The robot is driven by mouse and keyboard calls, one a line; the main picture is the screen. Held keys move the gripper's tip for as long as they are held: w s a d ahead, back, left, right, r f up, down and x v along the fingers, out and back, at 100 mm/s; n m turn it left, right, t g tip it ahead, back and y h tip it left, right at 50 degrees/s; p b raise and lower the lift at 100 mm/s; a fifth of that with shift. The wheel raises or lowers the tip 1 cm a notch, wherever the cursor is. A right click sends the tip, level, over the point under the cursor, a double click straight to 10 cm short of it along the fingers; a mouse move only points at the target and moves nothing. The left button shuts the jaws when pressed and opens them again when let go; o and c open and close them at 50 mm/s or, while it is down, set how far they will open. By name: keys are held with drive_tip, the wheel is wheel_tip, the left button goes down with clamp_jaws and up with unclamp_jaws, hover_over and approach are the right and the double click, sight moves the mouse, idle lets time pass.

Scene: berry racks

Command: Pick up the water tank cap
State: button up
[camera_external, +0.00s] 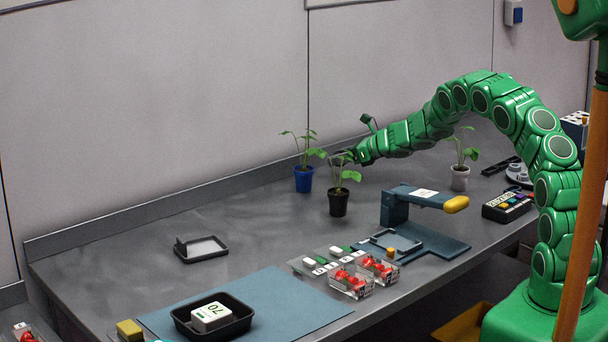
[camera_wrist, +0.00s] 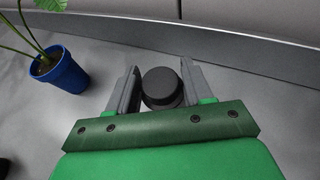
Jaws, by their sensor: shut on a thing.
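The water tank cap (camera_wrist: 161,88) is a round black cap with a narrower raised top, seen in the wrist view between the two grey fingers of my gripper (camera_wrist: 160,80). The fingers are shut on its sides. In the external view my gripper (camera_external: 350,157) is at the back of the counter, behind the plant in the black pot. The cap cannot be made out there, as leaves and the gripper cover that spot. I cannot tell whether the cap touches the counter.
A plant in a blue pot (camera_wrist: 62,73) stands left of my gripper. A black-potted plant (camera_external: 338,202) stands in front and a pale-potted plant (camera_external: 460,178) to the right. The back ledge (camera_wrist: 250,62) is close behind. A blue scale-like stand (camera_external: 395,210) is nearer the front.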

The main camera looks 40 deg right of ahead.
drive_tip(key=s+a+r, duration=0.2)
drive_tip(key=s+r, duration=0.8)
drive_tip(key=s, duration=0.4)
drive_tip(key=shift+r, duration=0.15)
